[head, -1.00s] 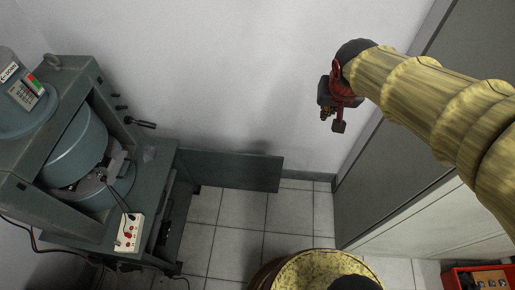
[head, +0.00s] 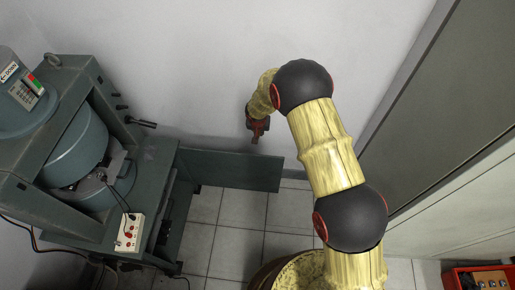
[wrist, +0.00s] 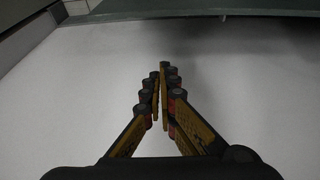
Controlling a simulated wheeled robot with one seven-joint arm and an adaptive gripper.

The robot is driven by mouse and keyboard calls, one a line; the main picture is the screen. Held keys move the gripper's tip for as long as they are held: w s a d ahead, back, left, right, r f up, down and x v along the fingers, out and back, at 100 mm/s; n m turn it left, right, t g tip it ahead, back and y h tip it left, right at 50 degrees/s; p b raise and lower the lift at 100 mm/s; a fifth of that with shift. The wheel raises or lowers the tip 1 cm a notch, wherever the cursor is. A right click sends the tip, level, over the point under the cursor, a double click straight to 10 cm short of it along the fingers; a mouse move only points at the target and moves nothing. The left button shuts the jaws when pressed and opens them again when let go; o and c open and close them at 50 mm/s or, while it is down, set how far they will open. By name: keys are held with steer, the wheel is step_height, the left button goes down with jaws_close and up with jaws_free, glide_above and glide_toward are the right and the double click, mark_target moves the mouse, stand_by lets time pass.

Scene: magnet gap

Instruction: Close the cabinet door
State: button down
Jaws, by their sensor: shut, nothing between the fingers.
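The cabinet door (head: 230,170) is a dark green panel standing open from the lower part of the green machine cabinet (head: 170,215), swung out to the right near the back wall. My gripper (head: 256,138) is above the door's upper edge, close to the wall, with its fingers pointing down in the head view. In the wrist view, its fingers (wrist: 160,72) are shut with nothing between them. A green panel (wrist: 210,9), which looks like the door, crosses the top of that view, apart from the fingertips. The inside of the cabinet is mostly hidden.
A white wall (head: 200,60) stands behind the door. The tiled floor (head: 235,210) in front of the door is clear. Tall grey cabinets (head: 460,110) stand on the right, with a red crate (head: 478,278) below them. A white control box (head: 130,231) sits on the machine's ledge.

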step_height(320, 180, down, 12)
steer(key=b, duration=0.5)
steer(key=shift+s+a+r, duration=0.25)
steer(key=shift+s+a, duration=0.2)
steer(key=shift+s, duration=0.15)
